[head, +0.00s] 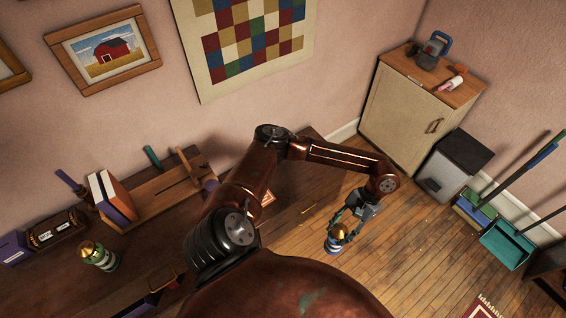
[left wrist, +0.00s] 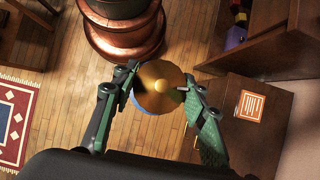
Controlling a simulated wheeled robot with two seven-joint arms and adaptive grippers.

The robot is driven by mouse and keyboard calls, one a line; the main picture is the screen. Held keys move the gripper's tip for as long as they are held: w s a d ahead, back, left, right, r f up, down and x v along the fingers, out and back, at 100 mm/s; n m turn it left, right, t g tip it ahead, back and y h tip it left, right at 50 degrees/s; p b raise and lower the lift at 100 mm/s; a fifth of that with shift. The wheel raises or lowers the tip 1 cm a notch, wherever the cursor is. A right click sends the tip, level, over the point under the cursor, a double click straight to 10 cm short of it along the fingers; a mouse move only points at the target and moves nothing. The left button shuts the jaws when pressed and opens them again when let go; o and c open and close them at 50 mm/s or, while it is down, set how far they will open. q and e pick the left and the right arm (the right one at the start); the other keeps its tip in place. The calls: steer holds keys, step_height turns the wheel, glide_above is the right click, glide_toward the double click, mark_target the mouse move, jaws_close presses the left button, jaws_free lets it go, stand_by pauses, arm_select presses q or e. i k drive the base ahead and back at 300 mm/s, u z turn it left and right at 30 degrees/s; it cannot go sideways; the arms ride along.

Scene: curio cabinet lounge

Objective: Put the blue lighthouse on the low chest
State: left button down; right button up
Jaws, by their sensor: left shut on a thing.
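The blue lighthouse (head: 335,243), with a gold top and blue and white bands, hangs upright in my left gripper (head: 342,230) above the wooden floor. In the left wrist view its gold dome (left wrist: 160,88) shows from above, between the two green-padded fingers of the left gripper (left wrist: 159,85), with a little blue below. A brown low chest-like box (left wrist: 245,135) with an orange and white square on top stands to the right of the lighthouse in that view. In the head view my arm hides most of that area. My right gripper is not in view.
Another lighthouse (head: 100,257), gold-topped with greenish bands, stands on the dark surface at left, near a wooden rack (head: 165,195) and books (head: 112,197). A pale cabinet (head: 400,115), a dark bin (head: 452,165) and dustpans (head: 507,246) line the right. Open floor lies below the gripper.

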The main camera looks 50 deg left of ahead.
mark_target(288, 173)
steer(key=u, duration=0.65)
steer(key=i, duration=1.35)
steer(key=u, duration=0.65)
